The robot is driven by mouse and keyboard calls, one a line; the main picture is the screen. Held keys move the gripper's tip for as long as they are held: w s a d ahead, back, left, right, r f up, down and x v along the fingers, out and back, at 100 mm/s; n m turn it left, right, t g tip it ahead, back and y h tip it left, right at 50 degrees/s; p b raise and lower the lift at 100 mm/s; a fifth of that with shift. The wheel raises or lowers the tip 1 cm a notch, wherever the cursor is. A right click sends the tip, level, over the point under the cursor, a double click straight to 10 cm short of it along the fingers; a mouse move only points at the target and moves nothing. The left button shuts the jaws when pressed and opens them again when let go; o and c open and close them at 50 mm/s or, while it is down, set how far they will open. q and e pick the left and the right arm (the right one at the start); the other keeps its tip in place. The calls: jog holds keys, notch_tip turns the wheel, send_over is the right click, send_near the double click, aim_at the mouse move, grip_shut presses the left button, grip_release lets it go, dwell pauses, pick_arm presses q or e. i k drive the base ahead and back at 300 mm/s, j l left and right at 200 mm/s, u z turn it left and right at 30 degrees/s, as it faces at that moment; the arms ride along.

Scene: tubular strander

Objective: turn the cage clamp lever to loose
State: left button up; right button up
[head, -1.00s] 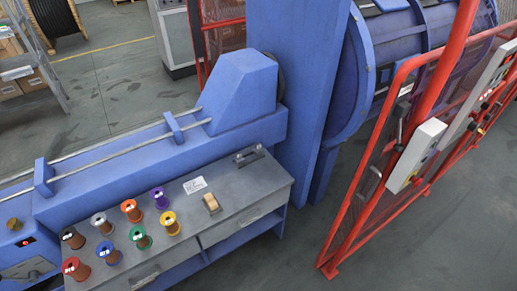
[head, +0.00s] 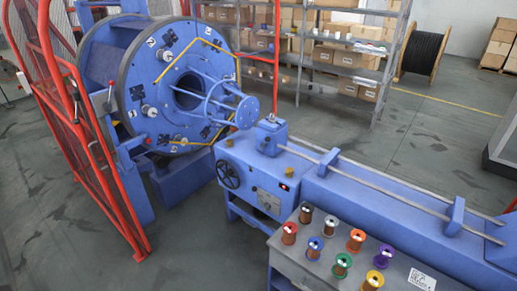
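The blue strander cage (head: 183,85) stands at the upper left in the head view, its round end face turned towards me. A lever (head: 110,98) with a red tip stands at the left side of the cage, near the red guard. A small red-tipped part (head: 148,141) also shows at the lower left of the cage face. I cannot tell which of these, if either, is the cage clamp lever, or its setting. Neither of my grippers is in view.
The red mesh guard (head: 92,145) stands left of the cage. A blue bed with rails (head: 375,185) runs right from a unit with a black handwheel (head: 229,174). A grey bench (head: 322,280) with several coloured spools is at the front. Floor at lower left is clear.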

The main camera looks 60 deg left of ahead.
aim_at(263, 146)
jog(key=u, duration=2.15)
jog(key=i+j+u, duration=0.3)
jog(key=i, duration=0.55)
jog(key=i+u, duration=0.3)
jog(key=i, duration=0.5)
